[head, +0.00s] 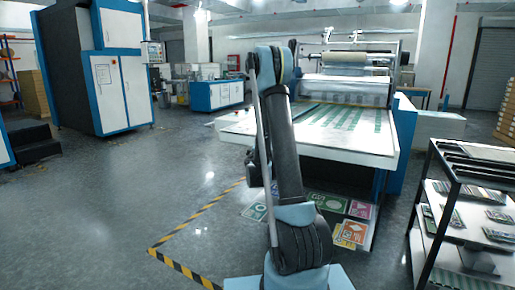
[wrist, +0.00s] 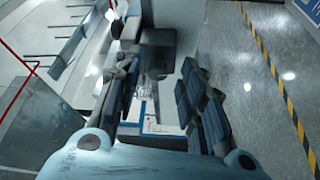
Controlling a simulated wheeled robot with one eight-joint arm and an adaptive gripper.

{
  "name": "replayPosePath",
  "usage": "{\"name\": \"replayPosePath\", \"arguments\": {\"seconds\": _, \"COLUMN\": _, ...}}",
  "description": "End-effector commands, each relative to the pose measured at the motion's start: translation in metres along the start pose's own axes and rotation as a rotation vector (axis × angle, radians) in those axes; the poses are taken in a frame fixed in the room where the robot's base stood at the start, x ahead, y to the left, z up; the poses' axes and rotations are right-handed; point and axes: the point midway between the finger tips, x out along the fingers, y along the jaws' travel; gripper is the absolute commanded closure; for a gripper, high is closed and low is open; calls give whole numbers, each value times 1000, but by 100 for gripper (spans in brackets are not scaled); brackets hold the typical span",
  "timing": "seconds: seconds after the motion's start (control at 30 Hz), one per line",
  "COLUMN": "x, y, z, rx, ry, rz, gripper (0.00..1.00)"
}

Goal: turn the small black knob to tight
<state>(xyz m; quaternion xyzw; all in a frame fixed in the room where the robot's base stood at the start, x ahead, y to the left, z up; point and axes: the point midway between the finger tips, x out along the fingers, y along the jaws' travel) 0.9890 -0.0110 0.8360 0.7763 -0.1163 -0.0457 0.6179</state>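I cannot make out the small black knob in either view. The laminating machine (head: 345,90) stands ahead in the head view, with its rollers at the back and a long pale bed (head: 330,130) with green stripes in front. My arm rises in front of the bed and hides part of it. My gripper (wrist: 156,82) shows in the wrist view with its two dark fingers wide apart. It is open, and I see nothing gripped between them. In the head view, my gripper cannot be made out behind the arm.
A black rack (head: 438,200) with loaded shelves stands close on the right. Coloured sheets (head: 350,232) lie on the floor below the bed. Yellow-black floor tape (head: 190,220) runs to the left. A tall blue-and-white cabinet (head: 115,85) stands far left. The left floor is clear.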

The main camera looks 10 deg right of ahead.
Motion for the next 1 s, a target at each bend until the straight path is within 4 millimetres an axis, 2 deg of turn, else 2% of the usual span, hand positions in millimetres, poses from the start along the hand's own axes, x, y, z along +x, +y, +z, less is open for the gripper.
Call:
{"name": "replayPosePath", "arguments": {"seconds": 0.37, "x": 1, "y": 4, "z": -1, "rx": -1, "ry": -1, "rz": 1, "gripper": 62}}
{"name": "replayPosePath", "arguments": {"seconds": 0.67, "x": 3, "y": 33, "z": -8, "rx": -2, "ry": -1, "rz": 1, "gripper": 62}}
{"name": "replayPosePath", "arguments": {"seconds": 0.9, "x": 4, "y": 64, "z": -16, "rx": -3, "ry": 0, "rz": 1, "gripper": 22}}
{"name": "replayPosePath", "arguments": {"seconds": 0.97, "x": 4, "y": 71, "z": -18, "rx": -3, "ry": 1, "rz": 1, "gripper": 20}}
{"name": "replayPosePath", "arguments": {"seconds": 1.0, "x": 5, "y": 75, "z": -19, "rx": -3, "ry": 0, "rz": 1, "gripper": 26}}
